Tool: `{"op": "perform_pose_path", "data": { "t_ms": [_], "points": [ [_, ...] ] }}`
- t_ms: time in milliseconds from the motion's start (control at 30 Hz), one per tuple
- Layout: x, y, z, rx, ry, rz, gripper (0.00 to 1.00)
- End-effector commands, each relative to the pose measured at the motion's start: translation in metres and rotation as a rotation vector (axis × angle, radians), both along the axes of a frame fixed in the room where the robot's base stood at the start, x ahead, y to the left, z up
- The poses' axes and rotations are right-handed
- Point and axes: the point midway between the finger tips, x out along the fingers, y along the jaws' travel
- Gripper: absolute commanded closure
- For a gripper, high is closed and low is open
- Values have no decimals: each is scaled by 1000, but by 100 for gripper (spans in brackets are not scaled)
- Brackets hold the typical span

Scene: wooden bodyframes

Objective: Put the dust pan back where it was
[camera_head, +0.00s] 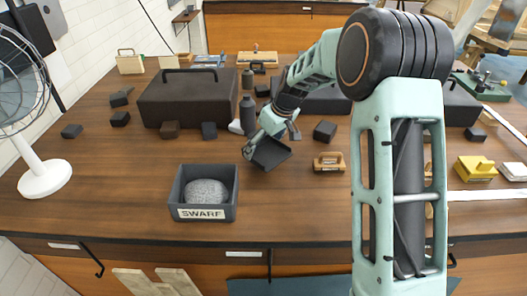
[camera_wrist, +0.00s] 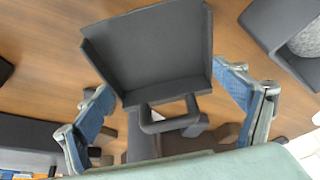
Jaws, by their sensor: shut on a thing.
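The dust pan (camera_head: 271,154) is dark grey, with a flat tray and low side walls. My gripper (camera_head: 258,142) is shut on it and holds it tilted over the middle of the table. In the wrist view the pan (camera_wrist: 155,50) fills the upper middle, with its looped handle pointing toward my gripper (camera_wrist: 163,92). The blue-padded fingers stand on either side of the pan's handle end. Whether the pan touches the table cannot be told.
The grey SWARF bin (camera_head: 204,213) with a rounded grey lump stands front left of the pan. A wooden-handled block (camera_head: 329,162) lies to the right. A dark bottle (camera_head: 247,115) and a large brown case (camera_head: 194,98) stand behind. Table room is clear between bin and block.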

Motion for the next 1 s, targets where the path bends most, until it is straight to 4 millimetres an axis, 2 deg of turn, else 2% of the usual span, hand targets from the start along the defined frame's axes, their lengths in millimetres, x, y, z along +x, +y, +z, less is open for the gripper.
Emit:
{"op": "perform_pose_path", "data": {
  "t_ms": [267, 467, 867, 900, 967, 1000],
  "points": [
    [11, 3, -13, 0, 0, 0, 38],
    [10, 2, -41, 0, 0, -1, 38],
    [11, 2, -48, 1, -2, 0, 38],
    [11, 2, -46, 0, -1, 0, 6],
    [10, 2, -46, 1, -1, 0, 0],
    [10, 2, -46, 0, -1, 0, 0]
  ]
}}
